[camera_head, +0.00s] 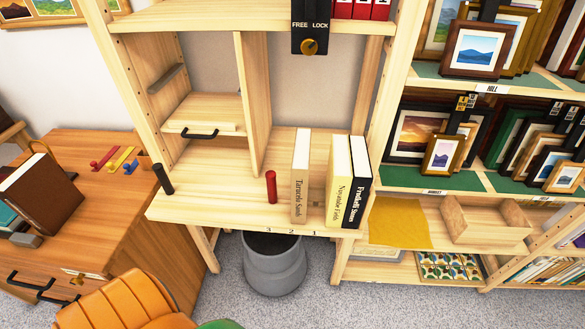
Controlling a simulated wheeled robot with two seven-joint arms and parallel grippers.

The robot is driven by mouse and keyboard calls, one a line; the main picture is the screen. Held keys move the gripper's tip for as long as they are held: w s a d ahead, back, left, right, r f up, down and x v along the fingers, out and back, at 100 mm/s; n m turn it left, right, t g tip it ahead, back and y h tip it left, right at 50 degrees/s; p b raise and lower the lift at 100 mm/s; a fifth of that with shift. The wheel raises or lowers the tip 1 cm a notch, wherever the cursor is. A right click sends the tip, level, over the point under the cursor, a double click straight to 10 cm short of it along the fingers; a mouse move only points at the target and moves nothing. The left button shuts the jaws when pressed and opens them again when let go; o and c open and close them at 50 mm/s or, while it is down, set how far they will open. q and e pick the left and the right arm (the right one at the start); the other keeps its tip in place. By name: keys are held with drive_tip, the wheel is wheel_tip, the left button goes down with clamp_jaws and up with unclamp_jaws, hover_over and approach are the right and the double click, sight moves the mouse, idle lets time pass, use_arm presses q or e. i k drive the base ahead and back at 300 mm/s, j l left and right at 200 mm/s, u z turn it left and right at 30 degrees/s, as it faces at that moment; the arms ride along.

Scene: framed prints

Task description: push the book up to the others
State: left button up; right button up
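A cream book (300,177) with dark spine lettering stands upright on the wooden shelf board (220,200). To its right, another cream book (341,182) and a black book with white lettering (361,184) stand close together by the right side panel. A narrow gap separates the first book from this pair. A red cylinder (271,187) stands on the board just left of the lone book, apart from it. Neither of my grippers is in view.
A black cylinder (163,178) stands at the board's left front corner. A vertical divider (252,110) rises behind. The board's front left is clear. A grey bin (273,268) is below, a wooden desk (120,210) left, an orange chair (125,303) in front.

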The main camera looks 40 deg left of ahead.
sight(299, 171)
drive_tip(key=k+j+u, duration=0.1)
drive_tip(key=j+u, duration=0.2)
drive_tip(key=u, duration=0.15)
drive_tip(key=j+u, duration=0.3)
drive_tip(key=u, duration=0.15)
